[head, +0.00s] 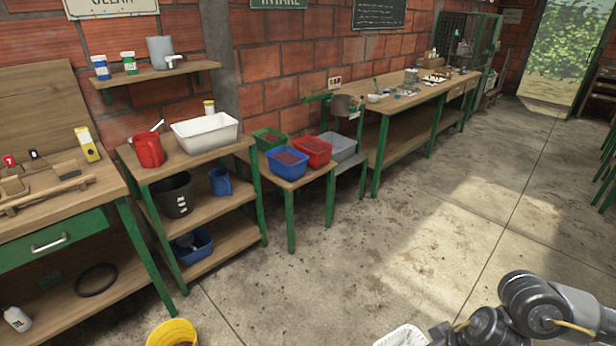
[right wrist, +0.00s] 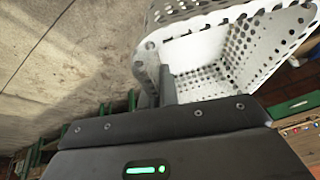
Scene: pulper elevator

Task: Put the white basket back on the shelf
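The white basket (right wrist: 215,55) has perforated walls and fills the upper right of the right wrist view. My right gripper (right wrist: 167,85) is shut on its rim, with a dark finger against the wall; the other finger is hidden. In the head view only a bit of the basket (head: 403,337) shows at the bottom edge, beside my right arm. A green-legged shelf unit (head: 225,238) stands at the left with wooden boards, and a wall shelf (head: 150,76) hangs above it. My left gripper is not in view.
The shelf unit holds a red jug (head: 149,150), white tub (head: 205,133), black bucket (head: 174,194), blue jug (head: 220,181) and blue bin (head: 192,246). A low table bears colored bins (head: 287,162). A yellow bucket (head: 172,332) stands on the floor. The central floor (head: 400,240) is clear.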

